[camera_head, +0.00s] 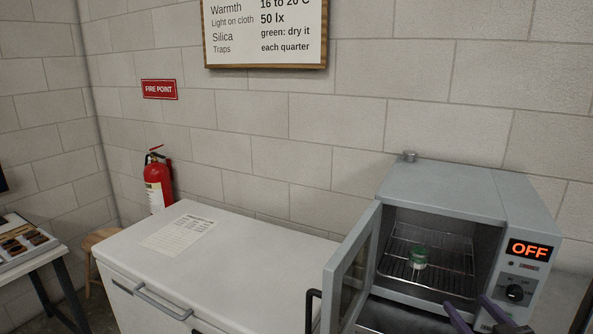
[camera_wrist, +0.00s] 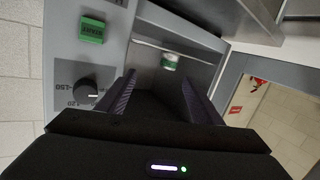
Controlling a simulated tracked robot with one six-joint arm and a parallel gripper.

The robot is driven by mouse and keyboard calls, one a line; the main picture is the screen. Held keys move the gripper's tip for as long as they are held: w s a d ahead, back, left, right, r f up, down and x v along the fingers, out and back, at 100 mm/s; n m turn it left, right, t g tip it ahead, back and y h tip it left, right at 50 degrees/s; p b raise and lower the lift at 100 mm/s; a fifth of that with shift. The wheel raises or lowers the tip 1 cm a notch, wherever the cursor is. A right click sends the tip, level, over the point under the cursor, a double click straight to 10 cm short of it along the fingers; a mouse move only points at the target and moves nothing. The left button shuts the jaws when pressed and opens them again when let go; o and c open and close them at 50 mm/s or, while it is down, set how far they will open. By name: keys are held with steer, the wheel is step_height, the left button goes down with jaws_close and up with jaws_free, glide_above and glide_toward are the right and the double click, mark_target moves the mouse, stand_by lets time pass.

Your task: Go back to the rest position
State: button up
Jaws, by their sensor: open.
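My gripper (camera_head: 482,317) shows at the bottom right of the head view, in front of the drying oven (camera_head: 440,190). In the wrist view my gripper (camera_wrist: 158,95) is open, with nothing between its two dark fingers. The oven's door (camera_head: 352,275) stands open to the left. A small green-lidded jar (camera_head: 419,257) sits on the wire rack (camera_head: 450,270) inside, apart from my fingers. The jar also shows beyond the fingertips in the wrist view (camera_wrist: 169,62). The oven display (camera_head: 529,250) reads OFF, with a black knob (camera_head: 514,293) below it.
A white chest (camera_head: 250,260) with a paper sheet (camera_head: 178,235) on top stands left of the oven. A red fire extinguisher (camera_head: 157,182) stands by the wall. A table with a tray (camera_head: 35,262) is at far left. The open door is an obstacle beside the oven mouth.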

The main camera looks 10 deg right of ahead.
steer(key=w+a+r+g+h, duration=0.1)
steer(key=w+a+r+g, duration=0.15)
steer(key=a, duration=0.35)
steer(key=w+a+r+g+h, duration=0.1)
steer(key=a+r+g, duration=0.2)
steer(key=a, duration=0.2)
steer(key=s+a+g+y, duration=0.1)
steer(key=s+a, duration=0.3)
steer(key=a, duration=0.4)
steer(key=s+a+g+y, duration=0.2)
steer(key=s+a, duration=0.3)
steer(key=a, duration=0.3)
steer(key=s+a+n+g+y, duration=0.1)
steer(key=s+a, duration=0.3)
steer(key=a, duration=0.4)
steer(key=shift+s+f+g+y, duration=0.25)
steer(key=shift+g+y, duration=0.1)
steer(key=shift+y, duration=0.45)
steer(key=shift+c, duration=0.5)
